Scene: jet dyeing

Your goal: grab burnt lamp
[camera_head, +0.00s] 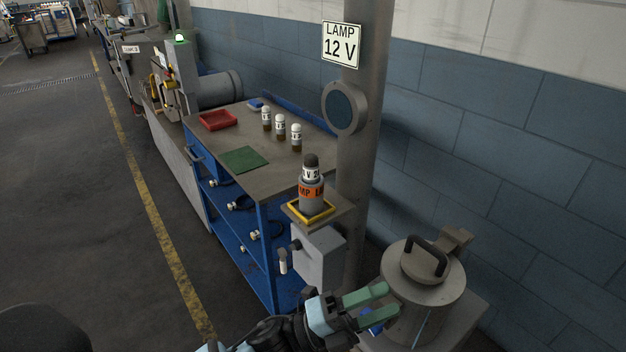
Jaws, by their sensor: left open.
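The burnt lamp (311,169) has a dark, blackened top and a white band with black print. It stands upright in a grey holder with an orange label (311,191), on a small shelf with a yellow frame (290,212) fixed to the post. My left gripper (386,303) has green fingers. It is open and empty, below and to the right of the lamp, in front of the grey lidded pot (440,296). Whether it touches the pot I cannot tell. My right gripper is not in view.
A blue workbench (225,131) carries several things: a red tray (218,119), a green mat (243,159) and three white-topped lamps (280,127). The post (361,140) bears a "LAMP 12 V" sign (341,45). A grey box (319,258) hangs below the shelf. Floor at left is clear.

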